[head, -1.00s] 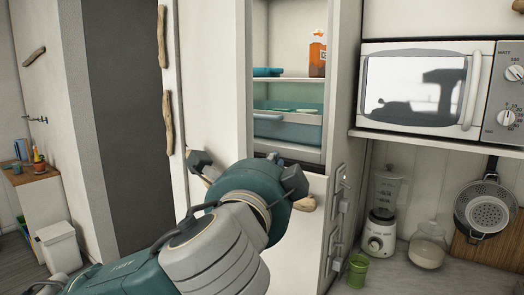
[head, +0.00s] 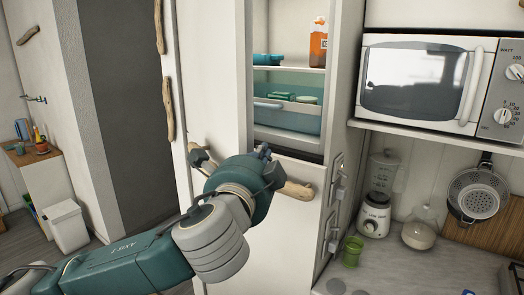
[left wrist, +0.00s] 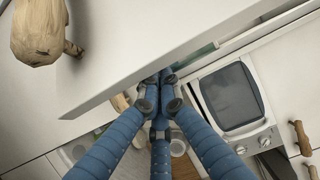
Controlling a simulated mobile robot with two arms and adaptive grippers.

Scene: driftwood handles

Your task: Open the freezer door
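In the head view, a white lower front, apparently the freezer door (head: 285,235), stands below an open upper compartment. Its driftwood handle (head: 296,190) shows to the right of my left gripper (head: 228,166). The gripper hides the rest of the handle. The left gripper is in front of the door, and the head view does not show whether it touches the handle. In the left wrist view, its blue fingers (left wrist: 160,92) come close together beside a white panel edge. I cannot tell whether they enclose anything. My right gripper is not in view.
The upper compartment holds a teal bin (head: 288,118) and an orange bottle (head: 318,42). A dark doorway (head: 125,120) lies at the left.

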